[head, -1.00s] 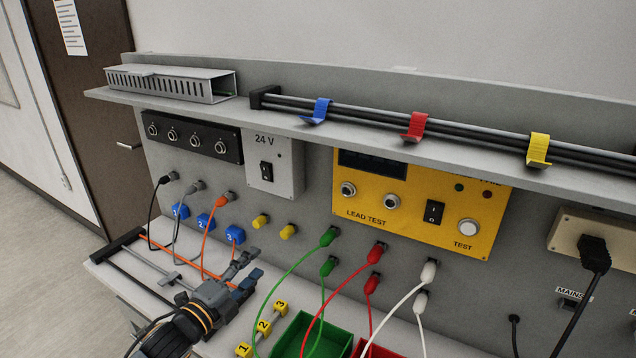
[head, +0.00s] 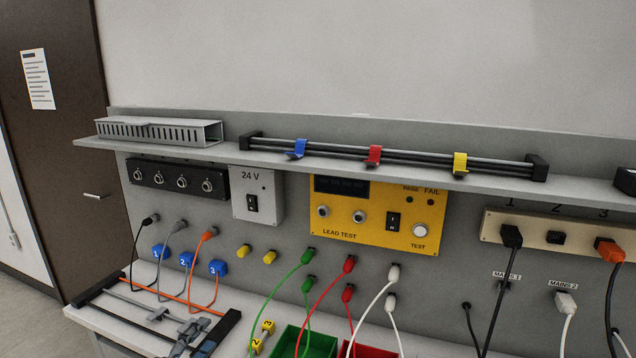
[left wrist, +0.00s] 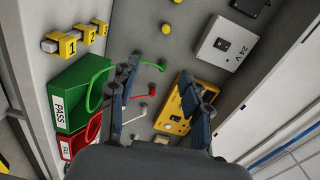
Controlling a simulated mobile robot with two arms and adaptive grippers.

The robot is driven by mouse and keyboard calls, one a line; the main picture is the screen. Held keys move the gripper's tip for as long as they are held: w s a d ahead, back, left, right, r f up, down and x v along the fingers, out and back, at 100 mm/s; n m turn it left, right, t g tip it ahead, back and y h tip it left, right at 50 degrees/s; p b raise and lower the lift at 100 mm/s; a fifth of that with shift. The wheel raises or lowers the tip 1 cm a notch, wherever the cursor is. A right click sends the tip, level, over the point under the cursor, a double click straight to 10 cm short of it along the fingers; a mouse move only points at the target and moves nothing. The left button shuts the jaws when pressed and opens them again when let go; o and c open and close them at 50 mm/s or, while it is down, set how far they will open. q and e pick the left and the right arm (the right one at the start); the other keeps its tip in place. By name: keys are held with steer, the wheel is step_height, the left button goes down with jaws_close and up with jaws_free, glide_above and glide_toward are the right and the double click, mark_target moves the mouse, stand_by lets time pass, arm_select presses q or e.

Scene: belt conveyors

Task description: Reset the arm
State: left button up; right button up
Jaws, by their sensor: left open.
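My left gripper (head: 190,334) shows only in part at the bottom left of the head view, over the bench. In the left wrist view its two fingers (left wrist: 160,82) are spread apart with nothing between them. Beyond them are the panel and the yellow lead tester (left wrist: 174,108). The rest of my left arm is hidden below the head view's lower edge. My right gripper is in neither view.
The yellow lead tester also shows in the head view (head: 375,210). Green (head: 297,262), red (head: 342,270) and white leads hang from the panel above a green bin (head: 316,342) and a red bin. A shelf (head: 240,158) juts out above.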

arm_select(q)
steer(key=s+d+f+n+g+y, duration=0.35)
steer(key=s+f+n+g, duration=0.25)
steer(key=s+f+n, duration=0.5)
steer(key=s+f+n+g+y, duration=0.1)
steer(key=s+f+n+g, duration=0.25)
steer(key=s, duration=0.65)
steer(key=s+f+n+g+y, duration=0.15)
steer(key=s+n+g, duration=0.3)
steer(key=s, duration=0.55)
step_height(320, 180, down, 26)
steer(key=s, duration=0.1)
steer(key=s+a+f, duration=0.1)
steer(key=s+f, duration=0.7)
steer(key=f, duration=0.1)
steer(key=s+a+f+g, duration=0.1)
steer(key=s+a+f, duration=0.1)
steer(key=s+f, duration=0.7)
steer(key=shift+a+g+b, duration=0.25)
steer(key=shift+g+b, duration=0.05)
steer(key=shift+b, duration=0.1)
